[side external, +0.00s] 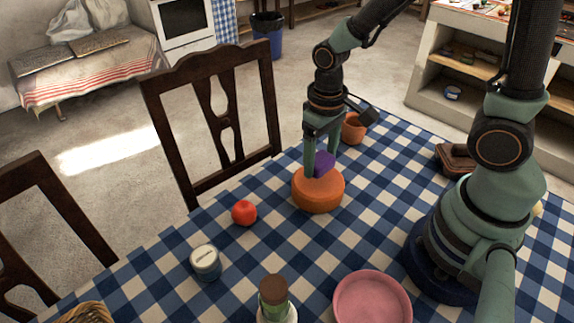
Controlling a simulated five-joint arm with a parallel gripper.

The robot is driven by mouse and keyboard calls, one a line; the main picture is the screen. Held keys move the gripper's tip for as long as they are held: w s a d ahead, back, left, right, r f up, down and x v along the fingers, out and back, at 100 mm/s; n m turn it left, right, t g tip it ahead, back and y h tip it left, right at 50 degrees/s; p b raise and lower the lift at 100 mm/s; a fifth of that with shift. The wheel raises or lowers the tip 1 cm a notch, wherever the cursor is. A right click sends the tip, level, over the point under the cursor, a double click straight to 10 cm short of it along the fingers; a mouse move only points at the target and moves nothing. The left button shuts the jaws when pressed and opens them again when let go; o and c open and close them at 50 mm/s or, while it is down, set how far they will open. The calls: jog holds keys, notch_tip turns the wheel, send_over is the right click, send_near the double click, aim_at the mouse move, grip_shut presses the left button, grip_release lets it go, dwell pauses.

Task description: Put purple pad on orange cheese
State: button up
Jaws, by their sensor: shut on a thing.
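The orange cheese (318,197) is a round, thick wheel lying flat on the checked tablecloth near the middle of the view. The purple pad (323,164) is a small block between the fingers of my gripper (317,172). My gripper points down over the cheese and is shut on the pad. The pad is at or just above the top of the cheese; I cannot tell whether they touch. One finger hides part of the pad.
A red tomato-like ball (244,213), a jar (206,262), a bottle (274,298) and a pink bowl (372,299) stand in front. A terracotta pot (354,128) is behind the cheese, and a brown item (455,160) lies at right. Chairs (215,110) line the far edge.

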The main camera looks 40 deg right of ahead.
aim_at(321, 158)
jog(key=shift+f, duration=1.45)
jog(key=shift+f, duration=0.15)
jog(key=o, duration=1.3)
notch_tip(321, 158, up, 12)
jog(key=shift+r, duration=0.15)
jog(key=shift+s+d+r+t, duration=0.15)
jog(key=shift+d+r+t, duration=0.7)
jog(key=shift+r, duration=0.4)
jog(key=shift+s+d+r+t, duration=0.2)
jog(key=shift+d+r+t, duration=0.45)
jog(key=shift+r+t, duration=0.5)
jog(key=shift+s+d+r+t, duration=0.15)
jog(key=shift+d+r+t, duration=0.65)
jog(key=shift+r, duration=0.55)
